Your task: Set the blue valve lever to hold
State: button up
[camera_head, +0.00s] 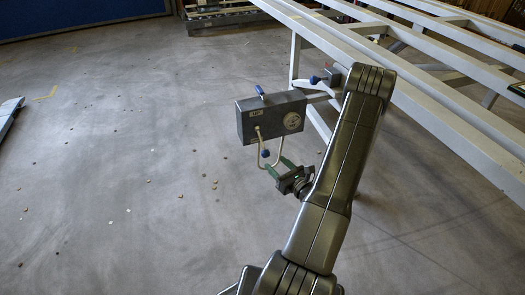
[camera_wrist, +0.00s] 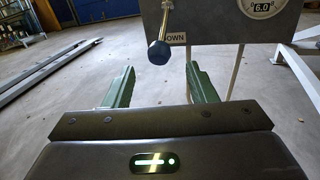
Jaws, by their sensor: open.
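The grey valve box (camera_head: 243,125) has a lever on its front whose blue knob (camera_head: 265,153) hangs down below the box. In the wrist view this blue knob (camera_wrist: 158,52) covers part of a label (camera_wrist: 176,38) reading "OWN", and its metal stem rises to the box face. My gripper (camera_head: 279,164), with green fingers, is open and empty just below and in front of the knob. In the wrist view the knob appears beyond and between the fingertips (camera_wrist: 160,70). It seems apart from both fingers. No hold label is readable.
A round gauge (camera_head: 292,121) is on the box; it reads about 6.0 in the wrist view (camera_wrist: 262,5). Another blue-tipped lever (camera_head: 260,91) is on the box top and one (camera_head: 315,79) near the pale metal frame (camera_head: 330,45). Left floor is mostly clear.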

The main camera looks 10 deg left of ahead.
aim_at(264, 150)
jog(key=b+x, duration=0.1)
jog(key=x, duration=0.8)
jog(key=shift+w+a, duration=0.15)
jog(key=shift+a, duration=0.1)
grip_shut()
jog(key=shift+r, duration=0.15)
jog(key=r+p, duration=0.1)
jog(key=p, duration=0.1)
jog(key=r+g+h+p, duration=0.1)
jog(key=p, duration=0.1)
jog(key=shift+s+d+g, duration=0.25)
jog(key=shift+s+g, duration=0.05)
jog(key=shift+s, duration=0.1)
jog(key=h+p, duration=0.1)
jog(key=r+m+g+h+p, duration=0.1)
jog(key=p, duration=0.1)
jog(key=shift+s+d+r+g, duration=0.15)
jog(key=shift+s+d+g, duration=0.05)
jog(key=shift+s+g, duration=0.1)
jog(key=shift+r, duration=0.3)
